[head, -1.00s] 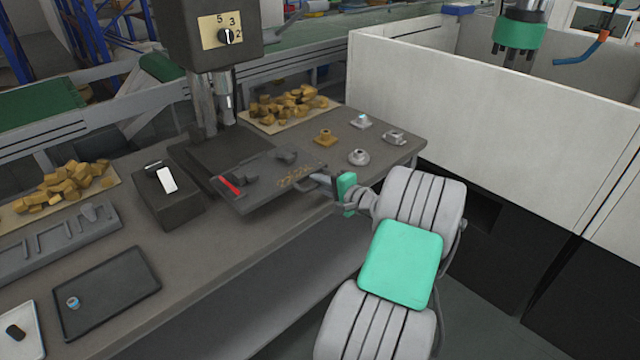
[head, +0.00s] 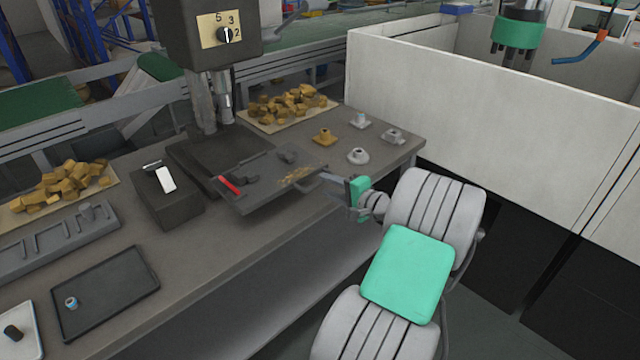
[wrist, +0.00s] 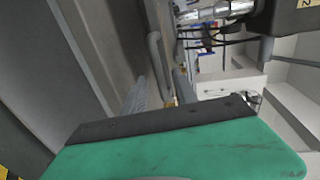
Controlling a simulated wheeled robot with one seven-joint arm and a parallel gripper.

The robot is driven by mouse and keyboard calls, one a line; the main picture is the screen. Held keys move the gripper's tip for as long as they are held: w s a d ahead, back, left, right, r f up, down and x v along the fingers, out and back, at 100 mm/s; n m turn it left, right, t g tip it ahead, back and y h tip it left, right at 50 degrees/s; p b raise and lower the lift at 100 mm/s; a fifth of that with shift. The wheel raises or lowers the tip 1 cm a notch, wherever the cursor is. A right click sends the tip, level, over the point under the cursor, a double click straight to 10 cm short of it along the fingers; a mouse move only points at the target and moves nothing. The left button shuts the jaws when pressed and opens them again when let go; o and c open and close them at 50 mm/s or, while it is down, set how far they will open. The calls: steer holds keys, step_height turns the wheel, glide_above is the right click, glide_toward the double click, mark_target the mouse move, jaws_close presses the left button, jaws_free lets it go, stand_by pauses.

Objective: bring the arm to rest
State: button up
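My arm (head: 436,218), pale grey with a green pad, reaches up from the bottom of the head view. My gripper (head: 335,184) has a green body and points left, beside the front right corner of the dark tray (head: 250,203) under the drill press. In the wrist view the green gripper body (wrist: 180,150) with its dark front strip fills the bottom. I see no object held in it. The fingers are too small and overlapped in the head view to tell whether they are open or shut.
A grey workbench (head: 215,240) carries the drill press (head: 205,40), a black box (head: 166,198), several small fittings (head: 357,156), piles of brass pieces (head: 285,103) and a dark tray (head: 105,292) with a small blue part. A white-walled enclosure (head: 470,120) stands right of my arm.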

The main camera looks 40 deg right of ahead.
steer(key=v, duration=0.3)
steer(key=shift+s, duration=0.1)
